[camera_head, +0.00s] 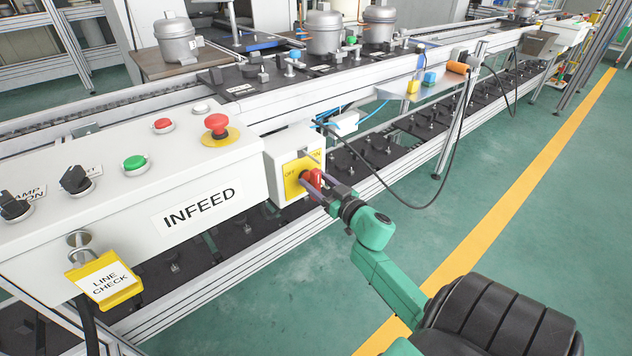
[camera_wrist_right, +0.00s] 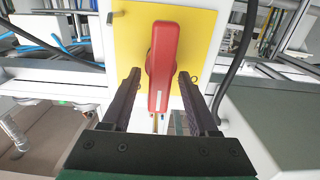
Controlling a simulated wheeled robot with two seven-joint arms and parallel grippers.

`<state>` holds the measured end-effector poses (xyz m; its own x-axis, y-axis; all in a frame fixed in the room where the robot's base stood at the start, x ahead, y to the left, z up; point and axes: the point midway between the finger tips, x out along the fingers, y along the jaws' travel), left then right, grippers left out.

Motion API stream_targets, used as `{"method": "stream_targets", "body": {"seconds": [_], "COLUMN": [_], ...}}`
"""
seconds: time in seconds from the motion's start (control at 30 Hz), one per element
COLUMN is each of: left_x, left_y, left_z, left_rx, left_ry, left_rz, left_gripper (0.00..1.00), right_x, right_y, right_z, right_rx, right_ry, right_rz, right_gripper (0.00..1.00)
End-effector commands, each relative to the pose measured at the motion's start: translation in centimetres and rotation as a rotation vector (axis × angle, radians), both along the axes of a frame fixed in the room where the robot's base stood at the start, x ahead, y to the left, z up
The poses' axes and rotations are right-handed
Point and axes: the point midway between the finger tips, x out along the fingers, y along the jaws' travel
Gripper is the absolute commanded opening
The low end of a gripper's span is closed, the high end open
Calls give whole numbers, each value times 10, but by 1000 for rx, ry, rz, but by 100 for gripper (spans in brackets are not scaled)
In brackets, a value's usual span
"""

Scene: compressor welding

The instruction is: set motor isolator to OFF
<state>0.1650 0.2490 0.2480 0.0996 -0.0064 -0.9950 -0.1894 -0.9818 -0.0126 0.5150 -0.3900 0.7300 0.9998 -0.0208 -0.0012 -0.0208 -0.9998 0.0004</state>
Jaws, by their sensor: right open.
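The motor isolator is a white box (camera_head: 275,158) with a yellow plate (camera_head: 292,184) and a red handle (camera_head: 312,180); the plate carries OFF and ON lettering. In the right wrist view the red handle (camera_wrist_right: 163,62) stands upright in the picture on the yellow plate (camera_wrist_right: 132,38). My right gripper (camera_head: 319,187) is at the handle. In the right wrist view its dark fingers (camera_wrist_right: 157,82) are open, one on each side of the handle's lower part, with gaps showing. I cannot tell exactly which mark the handle points to. My left gripper is out of view.
The white INFEED panel (camera_head: 200,205) is left of the isolator, with a red emergency button (camera_head: 217,124), a green button (camera_head: 134,162) and black selectors. A yellow LINE CHECK tag (camera_head: 105,282) hangs at its front. A black cable (camera_head: 436,185) loops right of the isolator.

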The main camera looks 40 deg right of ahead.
Motion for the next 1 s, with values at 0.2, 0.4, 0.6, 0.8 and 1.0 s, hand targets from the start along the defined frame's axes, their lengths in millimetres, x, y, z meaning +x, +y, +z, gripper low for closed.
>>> {"method": "stream_targets", "body": {"seconds": [0.2, 0.4, 0.6, 0.8, 1.0], "left_x": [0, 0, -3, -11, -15], "left_y": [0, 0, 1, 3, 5], "left_z": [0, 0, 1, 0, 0], "left_rx": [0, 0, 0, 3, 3], "left_ry": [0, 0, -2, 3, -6], "left_rz": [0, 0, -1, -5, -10], "left_gripper": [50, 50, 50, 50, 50], "right_x": [0, 0, -1, -1, 0], "right_y": [0, 0, 1, 2, 5], "right_z": [0, 0, 0, 1, 0], "right_rx": [1, -4, -50, -160, -328], "right_ry": [0, 0, 0, 2, 5], "right_rz": [0, 0, -1, -1, -1], "right_gripper": [0, 0, 0, 0, 0]}}
